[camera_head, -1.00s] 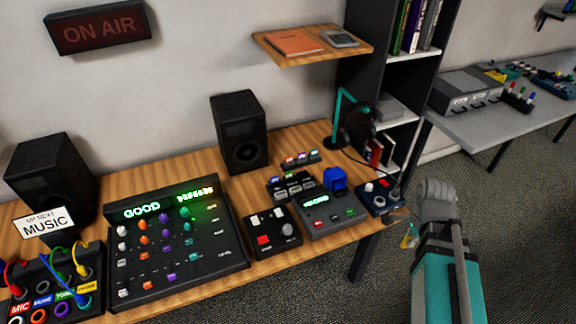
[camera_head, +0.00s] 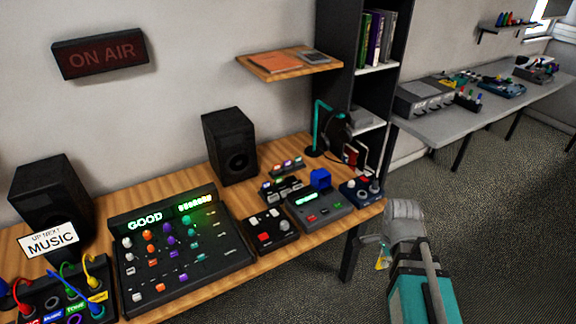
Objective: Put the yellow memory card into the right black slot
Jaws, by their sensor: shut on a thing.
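My gripper (camera_head: 378,246) is at the lower right, off the right front corner of the wooden desk and in front of the dark floor. It is shut on a small yellow piece (camera_head: 381,264), which hangs below the fingers and looks like the yellow memory card. Its outline is too small to read clearly. A black unit with slot-like openings (camera_head: 284,188) stands on the desk, left of a blue block (camera_head: 320,179). I cannot tell for sure which opening is the right black slot.
A grey device with a green display (camera_head: 320,207) and a knob box (camera_head: 361,190) stand at the desk's right end. A large mixer (camera_head: 180,250), speakers (camera_head: 230,146) and a teal headphone stand (camera_head: 318,128) fill the desk. A grey table (camera_head: 470,122) stands behind right.

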